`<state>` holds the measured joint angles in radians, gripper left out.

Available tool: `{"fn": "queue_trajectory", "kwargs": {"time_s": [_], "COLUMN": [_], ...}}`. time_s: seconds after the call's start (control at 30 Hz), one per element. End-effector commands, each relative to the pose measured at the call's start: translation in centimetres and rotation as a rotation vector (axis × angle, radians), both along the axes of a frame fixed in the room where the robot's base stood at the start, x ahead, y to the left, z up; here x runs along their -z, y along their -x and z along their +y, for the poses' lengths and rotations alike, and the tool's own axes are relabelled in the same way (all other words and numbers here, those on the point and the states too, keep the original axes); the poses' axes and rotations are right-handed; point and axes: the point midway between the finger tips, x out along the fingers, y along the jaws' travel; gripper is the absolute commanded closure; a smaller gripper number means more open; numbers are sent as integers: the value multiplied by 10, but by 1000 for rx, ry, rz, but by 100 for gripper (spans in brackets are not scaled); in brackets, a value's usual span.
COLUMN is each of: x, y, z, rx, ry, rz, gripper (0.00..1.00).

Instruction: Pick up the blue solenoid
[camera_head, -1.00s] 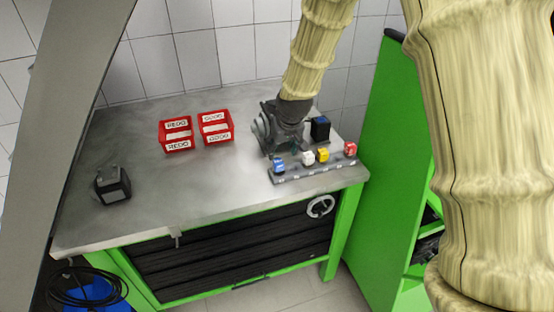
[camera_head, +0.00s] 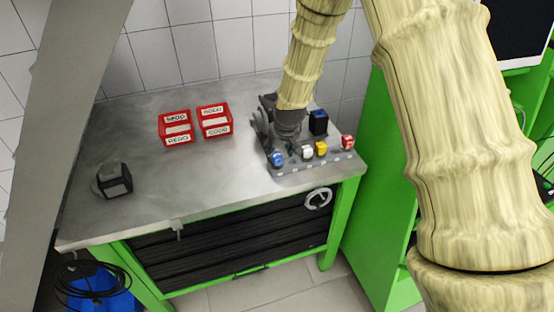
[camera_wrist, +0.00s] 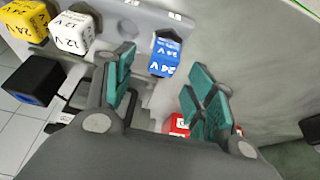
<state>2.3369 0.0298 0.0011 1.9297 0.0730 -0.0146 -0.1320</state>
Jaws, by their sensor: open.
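The blue solenoid (camera_head: 278,160) stands in the left part of the grey rack at the right front of the bench. In the wrist view the blue solenoid (camera_wrist: 165,55), marked 24 V, shows ahead of and between the spread fingers, apart from both. My gripper (camera_wrist: 160,92) has teal finger pads and is open and empty. In the head view my gripper (camera_head: 268,140) is just behind the rack, close to the blue solenoid. Its fingers are partly hidden by its own body there.
White (camera_head: 307,153), yellow (camera_head: 321,149) and red (camera_head: 348,142) solenoids stand to the right in the rack (camera_head: 310,167). A black box with a blue top (camera_head: 318,123) is behind them. Red bins (camera_head: 177,138) are at the back; a dark device (camera_head: 115,181) is left. Mid-bench is clear.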

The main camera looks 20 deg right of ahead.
Motion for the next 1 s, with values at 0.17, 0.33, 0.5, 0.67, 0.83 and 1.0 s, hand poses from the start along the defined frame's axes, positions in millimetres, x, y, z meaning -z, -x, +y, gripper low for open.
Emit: {"fn": "queue_trajectory", "kwargs": {"time_s": [0.17,0.33,0.5,0.67,0.83,1.0], "x": [12,27,38,41,41,41], "y": [-2,-7,-11,-12,-12,-12], "z": [1,2,2,2,2,2], "rx": [0,1,0,0,0,0], "ry": [0,0,0,0,0,0], "rz": [2,2,1,0,0,0], "gripper": [45,45,45,45,45,72]}}
